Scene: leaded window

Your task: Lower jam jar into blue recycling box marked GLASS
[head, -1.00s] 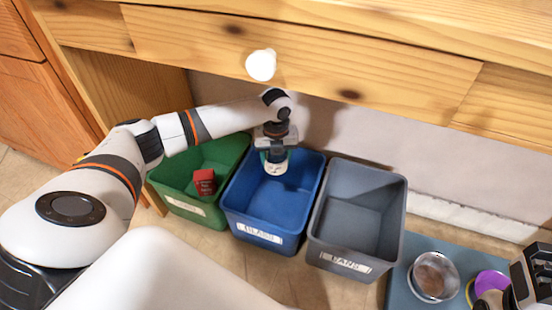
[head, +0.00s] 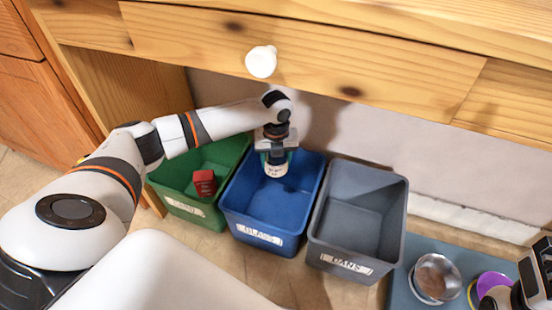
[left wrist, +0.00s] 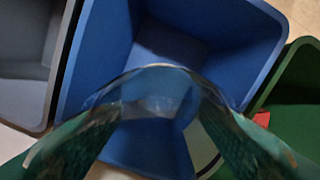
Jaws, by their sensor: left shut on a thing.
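The jam jar (head: 276,170) is small, pale and glassy, with a light label. My left gripper (head: 275,154) is shut on it and holds it upright over the back part of the blue box (head: 262,236), whose front label reads GLASS. In the left wrist view the clear jar (left wrist: 158,88) sits between the two green-padded fingers (left wrist: 160,115), with the blue box (left wrist: 98,60) around it. How far the jar's base is from the box floor is hard to tell. My right gripper (head: 537,272) is partly cut off at the lower right edge.
A green box (head: 172,205) with a red carton (head: 204,183) stands left of the blue box. An empty grey box marked CANS (head: 345,265) stands right. A wooden drawer front with a white knob (head: 261,62) overhangs behind. Metal bowls (head: 436,276) sit on a blue-grey mat.

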